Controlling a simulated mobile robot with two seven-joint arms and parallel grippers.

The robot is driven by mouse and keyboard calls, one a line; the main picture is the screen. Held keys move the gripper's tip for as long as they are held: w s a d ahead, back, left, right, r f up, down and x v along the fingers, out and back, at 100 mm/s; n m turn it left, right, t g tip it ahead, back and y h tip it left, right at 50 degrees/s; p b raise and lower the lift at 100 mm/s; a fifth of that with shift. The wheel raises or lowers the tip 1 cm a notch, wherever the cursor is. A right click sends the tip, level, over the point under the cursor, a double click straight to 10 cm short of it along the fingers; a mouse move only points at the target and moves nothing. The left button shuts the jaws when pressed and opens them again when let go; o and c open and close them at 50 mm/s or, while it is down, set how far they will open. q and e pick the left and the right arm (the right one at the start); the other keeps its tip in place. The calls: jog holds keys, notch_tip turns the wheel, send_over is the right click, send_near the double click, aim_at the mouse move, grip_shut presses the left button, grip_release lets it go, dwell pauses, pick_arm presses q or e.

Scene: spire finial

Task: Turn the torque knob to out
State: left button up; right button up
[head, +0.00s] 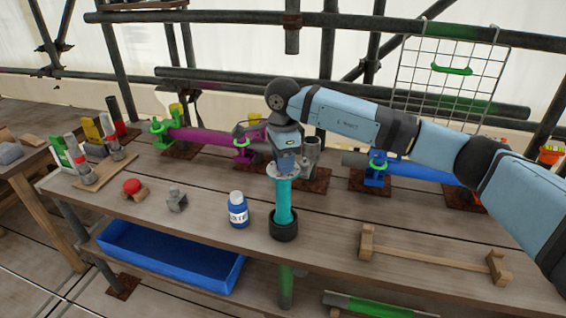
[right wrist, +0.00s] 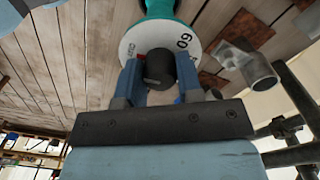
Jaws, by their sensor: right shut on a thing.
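A teal cylindrical tool (head: 284,202) stands upright in a black round base on the workbench in the head view. On its top is a white dial disc (right wrist: 186,38) with markings; "60" can be read at its edge in the right wrist view. The black torque knob (right wrist: 159,69) sits at the middle of the dial. My right gripper (head: 284,170) comes down from above, with its two blue fingers on either side of the knob, shut on it. The arm hides the knob in the head view. The knob's pointer setting cannot be read. My left gripper is not in view.
A blue-and-white bottle (head: 238,212) stands close left of the tool. A grey metal cup (head: 312,150) is just behind. A wooden rack (head: 430,262) lies to the right. A blue bin (head: 170,262) sits under the bench's front. Clamped purple and blue tubes lie behind.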

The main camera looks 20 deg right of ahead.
jog(key=shift+m, duration=0.7)
jog(key=o, duration=0.9)
notch_tip(320, 180, up, 14)
jog(key=shift+f+b, duration=0.1)
jog(key=shift+b, duration=0.45)
